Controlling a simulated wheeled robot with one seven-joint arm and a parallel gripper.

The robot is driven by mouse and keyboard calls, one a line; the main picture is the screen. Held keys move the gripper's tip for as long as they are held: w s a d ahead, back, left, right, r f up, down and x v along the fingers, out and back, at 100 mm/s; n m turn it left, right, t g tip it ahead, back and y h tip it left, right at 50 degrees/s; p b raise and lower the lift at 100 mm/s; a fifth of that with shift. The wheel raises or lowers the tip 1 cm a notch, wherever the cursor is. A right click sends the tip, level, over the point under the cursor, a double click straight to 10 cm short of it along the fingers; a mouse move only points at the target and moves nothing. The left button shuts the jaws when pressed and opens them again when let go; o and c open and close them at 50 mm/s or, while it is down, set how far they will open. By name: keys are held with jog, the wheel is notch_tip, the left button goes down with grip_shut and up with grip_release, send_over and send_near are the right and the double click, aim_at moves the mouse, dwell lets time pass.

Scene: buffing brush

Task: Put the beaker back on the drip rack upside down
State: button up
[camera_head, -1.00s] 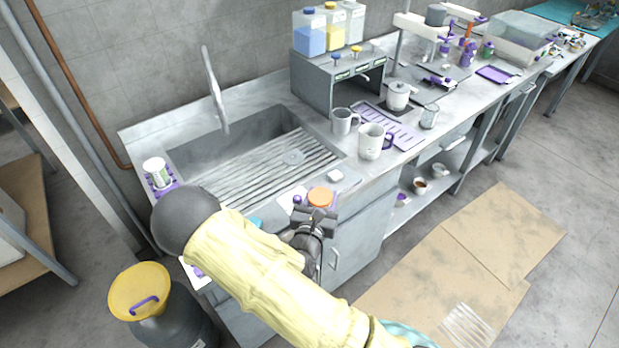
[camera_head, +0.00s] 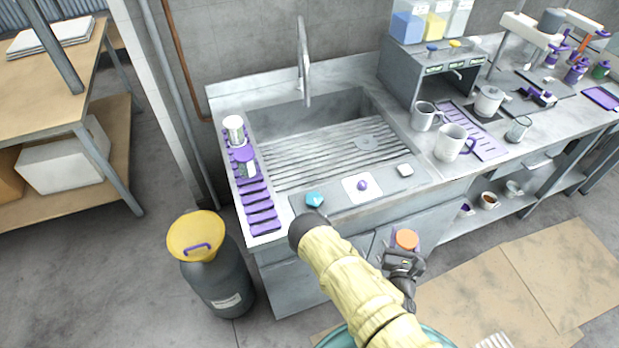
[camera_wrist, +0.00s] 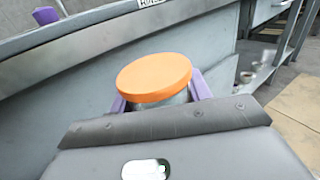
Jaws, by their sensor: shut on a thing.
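My gripper (camera_head: 403,260) is shut on a vessel with a flat orange top (camera_head: 406,239), which appears to be the beaker. In the wrist view the orange disc (camera_wrist: 153,76) faces up, tilted slightly, with purple finger pads at both sides; the body below is mostly hidden. The purple drip rack (camera_head: 262,214) lies along the counter left of the sink.
The sink (camera_head: 320,150) with its tall faucet (camera_head: 303,60) lies beside the rack. A blue item (camera_head: 314,199) and a white pad with a purple knob (camera_head: 362,187) lie on its front ledge. Mugs (camera_head: 452,144) stand at right. A yellow-lidded bin (camera_head: 196,236) stands on the floor.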

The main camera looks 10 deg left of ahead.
notch_tip(320, 180, down, 10)
jog(key=b, duration=1)
jog(key=shift+d, duration=0.15)
